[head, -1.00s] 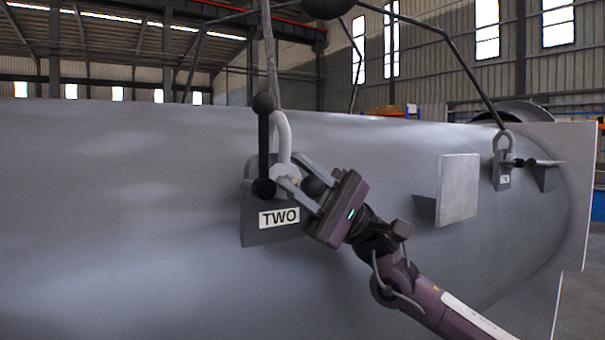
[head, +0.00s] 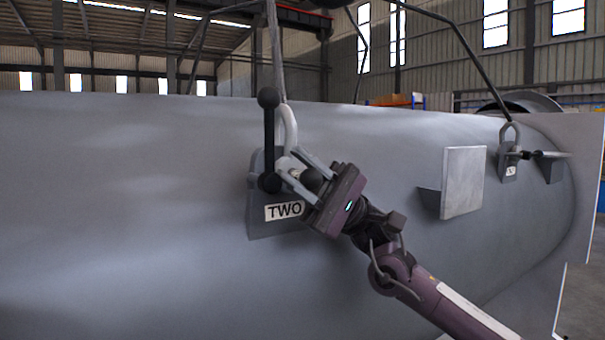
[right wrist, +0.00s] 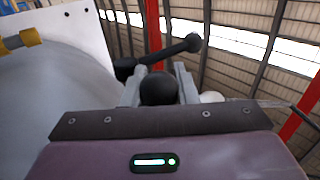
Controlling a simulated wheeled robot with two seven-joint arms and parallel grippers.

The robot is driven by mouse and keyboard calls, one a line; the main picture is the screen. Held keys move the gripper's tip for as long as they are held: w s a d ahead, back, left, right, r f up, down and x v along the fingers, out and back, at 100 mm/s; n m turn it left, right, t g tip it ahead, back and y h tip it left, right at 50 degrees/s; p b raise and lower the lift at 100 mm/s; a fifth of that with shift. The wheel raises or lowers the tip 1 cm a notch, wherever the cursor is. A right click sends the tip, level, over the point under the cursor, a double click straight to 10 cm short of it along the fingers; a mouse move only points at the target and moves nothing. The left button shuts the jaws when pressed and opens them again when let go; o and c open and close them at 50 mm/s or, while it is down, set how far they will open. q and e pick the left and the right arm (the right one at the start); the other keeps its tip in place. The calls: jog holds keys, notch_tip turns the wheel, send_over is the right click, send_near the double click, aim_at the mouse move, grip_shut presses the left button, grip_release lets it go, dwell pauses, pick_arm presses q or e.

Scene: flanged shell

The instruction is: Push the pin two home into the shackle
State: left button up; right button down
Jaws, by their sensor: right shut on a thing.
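The shackle two (head: 289,124) is a pale loop at the lug (head: 262,225) labelled TWO on the big grey shell. My right gripper (head: 302,177) is at the lug's right side, its fingers shut around the black ball end of pin two (head: 312,180). The ball also shows between the fingers in the right wrist view (right wrist: 158,89). The pin's shaft is mostly hidden by the fingers and shackle, so its depth is unclear. A black bar with ball ends (head: 269,140) stands upright at the lug's left side. My left gripper is not in view.
A square pale plate (head: 464,183) juts from the shell (head: 130,220) to the right of my gripper. Farther right is another lug with a shackle (head: 510,133) and a dark pin. Sling legs rise from the shackles. The shell's left side is bare.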

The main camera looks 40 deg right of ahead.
jog(key=shift+w, duration=0.5)
jog(key=shift+w, duration=0.1)
jog(key=shift+w+d, duration=0.1)
jog(key=shift+w, duration=0.15)
jog(key=shift+w+r, duration=0.1)
jog(key=shift+w, duration=0.05)
jog(key=shift+f+b, duration=0.2)
jog(key=shift+b, duration=0.5)
jog(key=shift+s+a+b, duration=0.2)
jog(key=shift+s+b, duration=1.35)
jog(key=shift+b, duration=0.55)
jog(key=shift+s+a+b, duration=0.15)
jog(key=shift+s+b, duration=1.4)
jog(key=shift+b, duration=0.5)
jog(key=shift+s+r, duration=0.1)
jog(key=shift+s, duration=0.1)
